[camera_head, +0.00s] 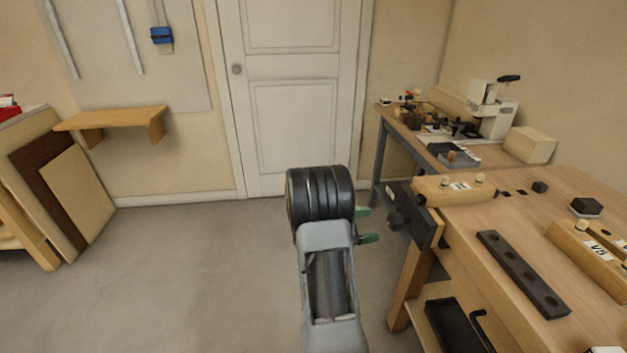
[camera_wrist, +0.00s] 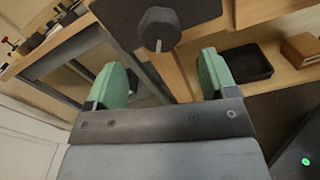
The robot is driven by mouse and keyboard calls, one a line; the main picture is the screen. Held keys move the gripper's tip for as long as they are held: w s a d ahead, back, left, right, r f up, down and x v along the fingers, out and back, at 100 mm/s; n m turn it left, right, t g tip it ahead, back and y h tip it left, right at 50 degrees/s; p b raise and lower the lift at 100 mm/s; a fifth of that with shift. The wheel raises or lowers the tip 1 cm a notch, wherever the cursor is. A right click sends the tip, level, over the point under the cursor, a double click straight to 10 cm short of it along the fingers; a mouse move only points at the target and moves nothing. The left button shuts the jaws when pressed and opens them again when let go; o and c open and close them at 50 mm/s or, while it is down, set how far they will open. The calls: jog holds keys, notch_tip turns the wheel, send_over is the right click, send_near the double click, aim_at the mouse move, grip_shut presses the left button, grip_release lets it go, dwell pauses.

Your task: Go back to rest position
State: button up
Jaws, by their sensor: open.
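My gripper (camera_head: 366,226) is at the end of my raised arm in the middle of the head view, to the left of the workbench. Its two green fingers stick out toward the bench's vise, partly hidden behind my arm. In the wrist view my gripper (camera_wrist: 165,80) shows its green fingers wide apart with nothing between them. The dark knob (camera_wrist: 160,28) of the vise lies beyond the fingers, apart from them.
The wooden workbench (camera_head: 480,275) fills the right, with a black holed bar (camera_head: 522,272) on it. A second bench (camera_head: 400,123) with a machine stands behind. The door (camera_head: 295,90) is ahead. Boards (camera_head: 62,185) lean at left. Grey floor (camera_head: 190,270) left of my arm is clear.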

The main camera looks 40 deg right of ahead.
notch_tip(320, 180, down, 5)
jog(key=s+a+m+y, duration=0.2)
jog(key=a+y, duration=0.1)
jog(key=y, duration=0.1)
jog(key=a+r+m+t+y+p, duration=0.2)
jog(key=a+r+m+y+p, duration=0.15)
jog(key=a, duration=0.45)
jog(key=w+a+r+m+t+y+p, duration=0.1)
jog(key=a+r+t+p, duration=0.5)
jog(key=a+r, duration=0.7)
jog(key=w+a+r+m+t+y+p, duration=0.1)
jog(key=w+a+r+t+y+p, duration=0.2)
jog(key=a+r+t+y+p, duration=0.3)
jog(key=a+r+p, duration=0.4)
jog(key=a+r, duration=0.3)
jog(key=shift+a+r, duration=0.15)
jog(key=shift+a, duration=0.2)
jog(key=shift+c, duration=0.3)
